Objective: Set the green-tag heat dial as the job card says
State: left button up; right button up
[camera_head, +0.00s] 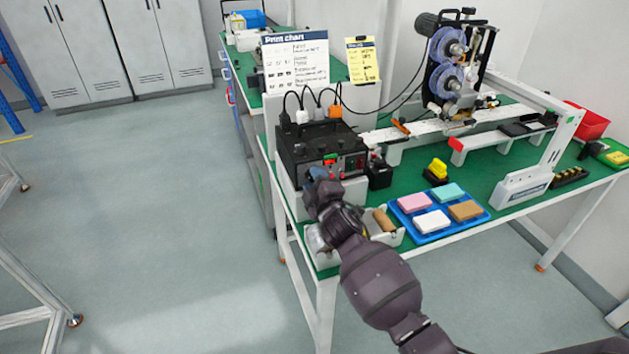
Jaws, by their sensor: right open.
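The black control box (296,150) stands at the left front of the green-topped table. A small green tag (330,160) shows on its front, with red marks near it; the dials are too small or covered to read. A yellow card (362,62) with a dark blue header stands behind the box, beside a white "Print chart" (296,62). Their small text cannot be read. My right gripper (318,176) is open at the lower front of the box, hiding part of it. I cannot tell if it touches a dial. My left gripper is not in view.
A blue tray (444,236) with several coloured blocks lies right of my arm. A yellow-handled stamp (437,170) and a small black box (379,173) stand behind it. A machine with blue reels (447,76) stands at the back. Cables rise behind the control box.

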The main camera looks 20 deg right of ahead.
jog(key=s, duration=0.5)
jog(key=s+p, duration=0.1)
jog(key=s, duration=0.4)
jog(key=shift+s+d, duration=0.2)
jog(key=shift+s, duration=0.05)
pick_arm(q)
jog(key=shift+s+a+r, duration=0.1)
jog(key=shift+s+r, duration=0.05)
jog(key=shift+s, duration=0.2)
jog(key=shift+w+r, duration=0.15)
